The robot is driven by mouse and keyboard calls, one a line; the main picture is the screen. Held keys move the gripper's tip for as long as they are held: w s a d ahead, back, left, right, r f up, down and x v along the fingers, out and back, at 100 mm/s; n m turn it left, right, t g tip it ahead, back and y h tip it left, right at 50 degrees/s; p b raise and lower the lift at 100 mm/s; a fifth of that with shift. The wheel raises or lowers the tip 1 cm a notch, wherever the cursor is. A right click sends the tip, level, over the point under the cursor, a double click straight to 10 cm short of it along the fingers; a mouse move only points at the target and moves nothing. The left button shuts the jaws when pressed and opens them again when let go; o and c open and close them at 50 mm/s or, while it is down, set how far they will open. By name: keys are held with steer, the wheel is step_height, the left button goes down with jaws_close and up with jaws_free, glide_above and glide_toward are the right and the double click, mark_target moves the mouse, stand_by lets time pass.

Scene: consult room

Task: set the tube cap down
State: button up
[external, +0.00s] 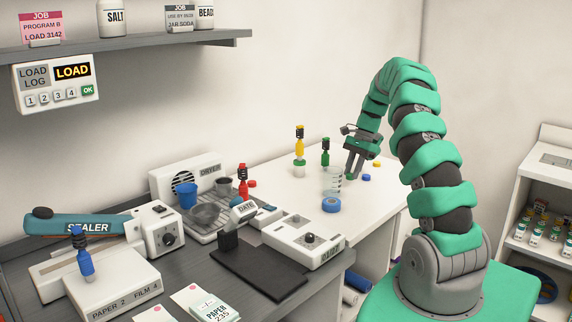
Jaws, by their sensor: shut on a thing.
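My gripper (353,171) points down over the white worktop (290,218), right of the clear graduated vessel (333,182). It is shut on the tube cap (350,177), which looks small and green and is mostly hidden by the fingertips. I cannot tell whether the cap touches the worktop. A loose blue cap (366,178) and a yellow cap (377,163) lie just right of the fingers.
Worktop front right is clear.

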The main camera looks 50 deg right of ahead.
mark_target(346, 186)
steer(key=shift+w+d+f, duration=0.15)
steer(key=shift+w+d, duration=0.55)
steer(key=shift+w, duration=0.3)
steer(key=shift+f+p, duration=0.45)
steer(key=shift+f, duration=1.25)
steer(key=shift+f, duration=0.15)
steer(key=o, duration=1)
steer(key=b+v, duration=0.1)
steer(key=v, duration=1.1)
